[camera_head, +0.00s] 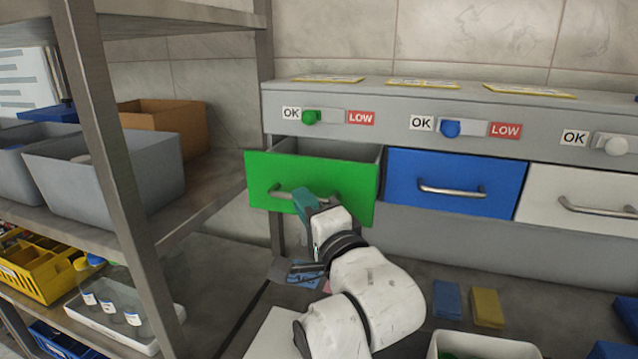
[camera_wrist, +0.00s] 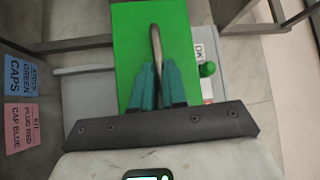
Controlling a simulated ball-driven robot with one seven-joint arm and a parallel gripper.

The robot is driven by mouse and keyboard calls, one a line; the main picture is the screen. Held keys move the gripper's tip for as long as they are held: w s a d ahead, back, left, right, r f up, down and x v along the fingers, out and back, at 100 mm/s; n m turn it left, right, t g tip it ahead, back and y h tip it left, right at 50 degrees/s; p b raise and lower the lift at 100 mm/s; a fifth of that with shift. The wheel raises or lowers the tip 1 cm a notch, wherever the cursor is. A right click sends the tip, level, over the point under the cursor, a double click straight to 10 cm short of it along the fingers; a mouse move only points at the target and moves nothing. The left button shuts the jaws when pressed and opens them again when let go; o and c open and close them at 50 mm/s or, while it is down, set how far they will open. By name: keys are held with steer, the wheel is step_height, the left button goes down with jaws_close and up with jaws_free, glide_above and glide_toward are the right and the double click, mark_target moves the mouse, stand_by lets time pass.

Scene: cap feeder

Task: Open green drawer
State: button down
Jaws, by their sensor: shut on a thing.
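The green drawer (camera_head: 352,192) is pulled partly out of the grey cabinet, and its open top shows behind the green front in the head view. Its metal bar handle (camera_head: 283,194) runs across the front. My gripper (camera_head: 305,200) is at the handle, with its teal fingers shut on it. In the wrist view the green drawer front (camera_wrist: 130,42) fills the middle, and the handle (camera_wrist: 157,45) runs down between the fingertips of my gripper (camera_wrist: 157,72). The inside floor of the drawer is hidden.
A blue drawer (camera_head: 410,170) and a white drawer (camera_head: 550,185) are shut on the right. Sliders with OK and LOW labels sit above. A metal shelf post (camera_head: 115,160) stands left, with grey bins (camera_head: 80,190). A white container (camera_head: 480,346) is at the bottom.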

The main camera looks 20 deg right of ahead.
steer(key=s+a, duration=0.1)
steer(key=s, duration=0.1)
steer(key=s+a, duration=0.1)
steer(key=shift+s+a+f, duration=0.1)
steer(key=shift+s+a, duration=0.25)
steer(key=shift+a, duration=0.05)
steer(key=c, duration=1.2)
jaws_free()
steer(key=shift+o, duration=0.2)
steer(key=b+v, duration=0.2)
steer(key=v, duration=0.8)
steer(key=shift+s+b, duration=0.4)
steer(key=shift+s, duration=0.05)
